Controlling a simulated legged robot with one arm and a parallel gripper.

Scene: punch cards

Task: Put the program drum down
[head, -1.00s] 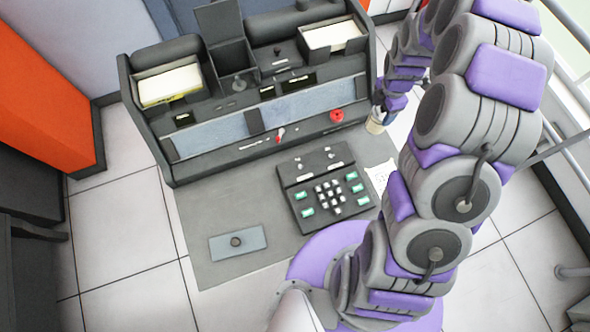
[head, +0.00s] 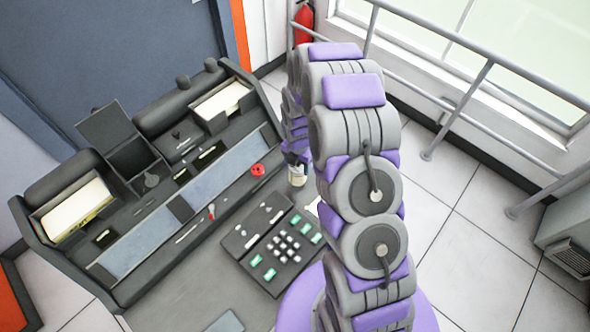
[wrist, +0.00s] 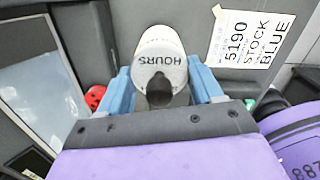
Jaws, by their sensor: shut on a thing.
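The program drum (wrist: 160,48) is a whitish cylinder marked HOURS, with a dark knob on the end facing the wrist camera. My gripper (wrist: 163,80) is shut on it, with a blue finger on each side. In the head view the drum (head: 297,174) shows small and cream-coloured below my gripper (head: 296,160), near the right end of the card punch machine (head: 150,235). Whether the drum touches anything beneath it cannot be told.
A keypad unit (head: 279,246) with green and white keys sits in front of the machine. A red knob (head: 257,170) is on the machine. A paper sign reading 5190 STOCK BLUE (wrist: 250,38) lies right of the drum. Railings (head: 470,100) run along the right.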

